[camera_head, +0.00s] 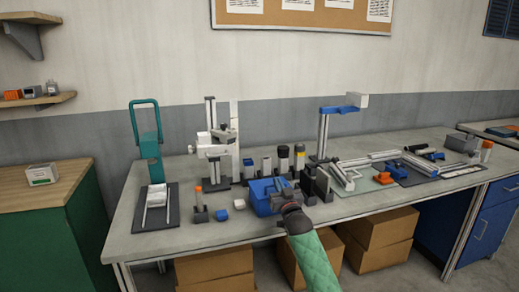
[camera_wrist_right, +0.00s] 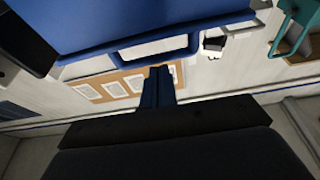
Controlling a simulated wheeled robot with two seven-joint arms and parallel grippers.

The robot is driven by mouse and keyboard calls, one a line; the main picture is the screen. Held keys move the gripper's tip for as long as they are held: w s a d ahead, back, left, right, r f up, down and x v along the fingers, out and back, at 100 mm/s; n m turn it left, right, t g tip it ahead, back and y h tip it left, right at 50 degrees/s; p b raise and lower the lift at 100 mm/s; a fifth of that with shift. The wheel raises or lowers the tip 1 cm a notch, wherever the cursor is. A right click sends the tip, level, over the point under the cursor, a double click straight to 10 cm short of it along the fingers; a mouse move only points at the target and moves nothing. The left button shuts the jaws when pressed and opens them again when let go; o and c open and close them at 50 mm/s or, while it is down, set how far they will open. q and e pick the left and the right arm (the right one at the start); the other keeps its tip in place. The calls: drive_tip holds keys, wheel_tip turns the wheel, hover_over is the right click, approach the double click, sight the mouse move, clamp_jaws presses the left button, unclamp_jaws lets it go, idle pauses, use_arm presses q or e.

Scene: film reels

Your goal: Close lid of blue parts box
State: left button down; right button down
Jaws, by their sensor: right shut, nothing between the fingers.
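The blue parts box (camera_head: 260,200) stands near the front edge of the workbench, left of my right gripper. Its lid is too small and too covered by the gripper to tell its angle in the head view. My right gripper (camera_head: 281,190) is at the box's right side, its fingers shut and empty. In the right wrist view the shut fingers (camera_wrist_right: 158,80) point toward a large blue panel (camera_wrist_right: 130,25) with a handle-like loop, very close; it looks like part of the box. Whether they touch is unclear. My left gripper is not in view.
Dark and light cylinders (camera_head: 283,158) stand close behind the box, and dark upright holders (camera_head: 316,184) are just right of it. A small blue cube (camera_head: 221,215) and a white one lie to its left. The bench front (camera_head: 345,207) has some bare room.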

drive_tip(key=shift+s+d+f, duration=0.1)
drive_tip(key=shift+s+f, duration=0.2)
drive_tip(key=shift+f, duration=0.45)
drive_tip(key=shift+f, duration=0.15)
